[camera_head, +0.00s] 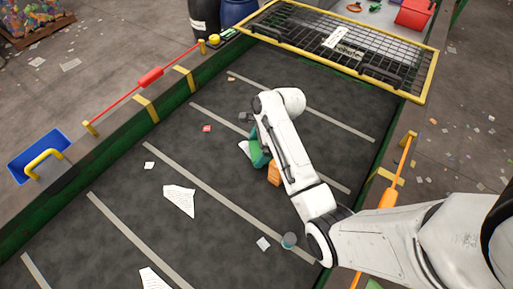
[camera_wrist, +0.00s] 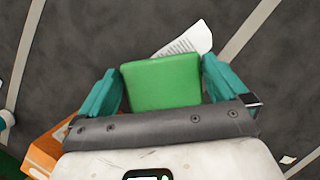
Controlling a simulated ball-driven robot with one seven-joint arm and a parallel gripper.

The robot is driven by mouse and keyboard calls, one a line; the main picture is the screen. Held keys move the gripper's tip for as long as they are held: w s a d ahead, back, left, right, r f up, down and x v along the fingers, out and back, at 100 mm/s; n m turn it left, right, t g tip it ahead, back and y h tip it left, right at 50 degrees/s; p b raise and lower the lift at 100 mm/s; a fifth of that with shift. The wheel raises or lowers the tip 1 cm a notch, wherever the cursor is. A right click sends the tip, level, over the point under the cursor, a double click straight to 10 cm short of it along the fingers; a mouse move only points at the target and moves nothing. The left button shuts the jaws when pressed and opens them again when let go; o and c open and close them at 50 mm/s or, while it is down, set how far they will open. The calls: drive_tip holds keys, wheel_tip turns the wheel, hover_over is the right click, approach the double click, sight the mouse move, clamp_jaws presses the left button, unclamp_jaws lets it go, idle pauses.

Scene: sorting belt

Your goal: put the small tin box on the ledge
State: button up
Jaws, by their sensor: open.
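A small green box (camera_wrist: 162,84), the likeliest match for the tin box, lies on the dark belt. In the wrist view it sits between the two teal fingers of my gripper (camera_wrist: 162,66), which is open with a finger on either side. Small gaps seem to show beside the box. In the head view the green box (camera_head: 256,154) is partly hidden by my gripper (camera_head: 262,148) and arm. No part is clearly identifiable as the ledge; the belt has raised side walls (camera_head: 110,140).
An orange box (camera_head: 273,173) lies close beside my gripper; it also shows in the wrist view (camera_wrist: 42,152). A small can (camera_head: 289,240) stands nearer. White paper (camera_head: 179,200) and scraps litter the belt. A yellow-framed grid (camera_head: 340,48) spans the far end.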

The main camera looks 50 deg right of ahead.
sight(258, 149)
drive_tip(key=c, duration=0.8)
wheel_tip(258, 149, up, 10)
idle(0.4)
